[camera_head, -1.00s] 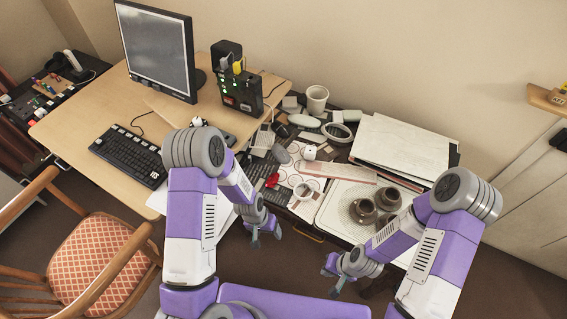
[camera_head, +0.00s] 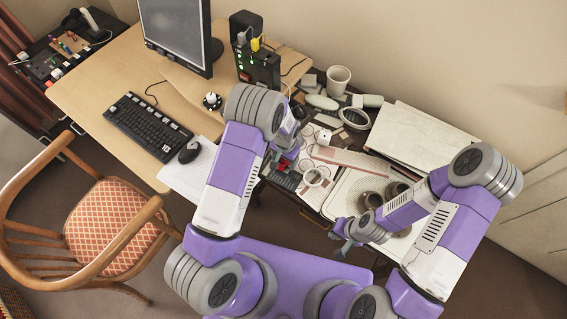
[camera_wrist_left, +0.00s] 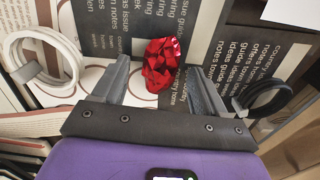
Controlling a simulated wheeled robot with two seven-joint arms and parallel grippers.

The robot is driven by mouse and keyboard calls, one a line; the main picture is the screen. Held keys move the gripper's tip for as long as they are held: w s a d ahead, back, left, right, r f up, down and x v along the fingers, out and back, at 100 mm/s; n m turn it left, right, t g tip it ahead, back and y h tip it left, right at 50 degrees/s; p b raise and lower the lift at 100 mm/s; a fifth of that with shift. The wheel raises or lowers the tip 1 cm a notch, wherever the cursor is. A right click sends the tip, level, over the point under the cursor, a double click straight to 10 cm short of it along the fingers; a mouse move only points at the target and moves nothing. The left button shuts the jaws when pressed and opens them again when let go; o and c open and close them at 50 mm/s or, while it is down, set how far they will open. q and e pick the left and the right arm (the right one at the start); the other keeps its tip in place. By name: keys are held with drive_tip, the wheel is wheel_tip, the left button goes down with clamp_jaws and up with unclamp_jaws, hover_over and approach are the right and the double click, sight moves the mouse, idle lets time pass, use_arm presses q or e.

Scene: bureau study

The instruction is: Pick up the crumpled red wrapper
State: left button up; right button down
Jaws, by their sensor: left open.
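The crumpled red wrapper (camera_wrist_left: 161,64) is shiny and lies on dark and white printed papers in the left wrist view. It sits ahead of and between the two spread fingers of my left gripper (camera_wrist_left: 160,85), which is open and empty. In the head view the wrapper (camera_head: 283,163) is a small red patch, partly hidden by my left arm and gripper (camera_head: 286,152). I cannot tell how far above the papers the fingertips are. My right gripper (camera_head: 343,236) is over the front edge of the side table, and its jaw opening is too small to judge.
A white ring-shaped item (camera_wrist_left: 45,62) is left of the fingers and a dark ring (camera_wrist_left: 262,98) right. A white mug (camera_head: 338,79), a white tray (camera_head: 345,190) and brown cups (camera_head: 372,199) share the side table. The desk (camera_head: 95,80) bears a keyboard (camera_head: 148,124) and mouse (camera_head: 190,150).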

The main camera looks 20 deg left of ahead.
use_arm(q)
drive_tip(key=shift+f, duration=0.15)
drive_tip(key=c, duration=1.2)
